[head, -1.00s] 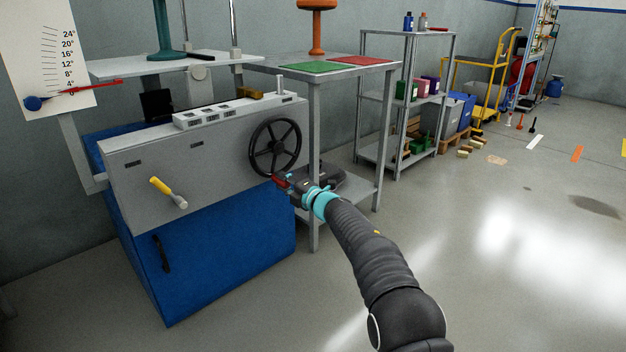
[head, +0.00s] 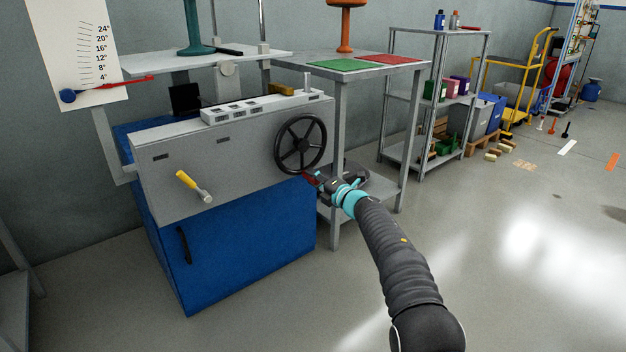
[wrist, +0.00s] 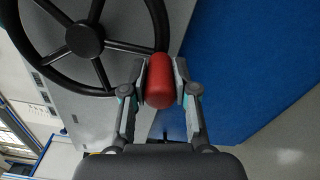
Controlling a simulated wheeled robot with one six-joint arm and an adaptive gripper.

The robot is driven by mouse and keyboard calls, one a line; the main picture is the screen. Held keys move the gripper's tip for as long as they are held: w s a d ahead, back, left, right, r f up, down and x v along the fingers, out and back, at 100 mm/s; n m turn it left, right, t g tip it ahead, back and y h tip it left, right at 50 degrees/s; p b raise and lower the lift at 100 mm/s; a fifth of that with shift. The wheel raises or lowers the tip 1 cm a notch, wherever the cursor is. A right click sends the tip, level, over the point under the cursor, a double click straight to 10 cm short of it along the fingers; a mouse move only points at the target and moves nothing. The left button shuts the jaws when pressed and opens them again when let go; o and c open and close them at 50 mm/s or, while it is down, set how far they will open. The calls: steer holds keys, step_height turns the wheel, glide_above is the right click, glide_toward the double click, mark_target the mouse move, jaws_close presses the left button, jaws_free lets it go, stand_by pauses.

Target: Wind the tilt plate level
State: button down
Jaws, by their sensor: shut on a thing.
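The tilt plate (head: 225,60) is a light grey plate on top of the blue-and-grey machine. It looks near level, with a green post (head: 193,28) on it. A red pointer (head: 115,84) crosses the angle scale (head: 80,45) just below the 4° mark and covers the bottom label. The black handwheel (head: 324,142) is on the machine's front. My gripper (head: 312,180) is shut on the wheel's red handle, at the bottom of the rim. In the wrist view, the red handle (wrist: 159,85) sits between both fingers, beside the wheel (wrist: 84,38).
A yellow-handled crank or lever (head: 187,181) sticks out of the machine's front. A grey table (head: 340,85) with green and red mats stands right of the machine. Shelving (head: 385,130) is farther right. The floor at right front is clear.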

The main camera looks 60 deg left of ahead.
steer(key=c, duration=1.1)
jaws_free()
steer(key=shift+w+d+f, duration=0.15)
steer(key=shift+w+f, duration=0.1)
steer(key=shift+w, duration=0.1)
steer(key=shift+o, duration=1)
steer(key=shift+w+d, duration=0.1)
steer(key=shift+w, duration=0.05)
steer(key=shift+s+a+r, duration=0.15)
steer(key=shift+s+a, duration=0.05)
steer(key=shift+s, duration=0.15)
steer(key=shift+d, duration=0.2)
steer(key=d, duration=1.1)
steer(key=shift+w+d, duration=0.3)
steer(key=shift+w, duration=0.1)
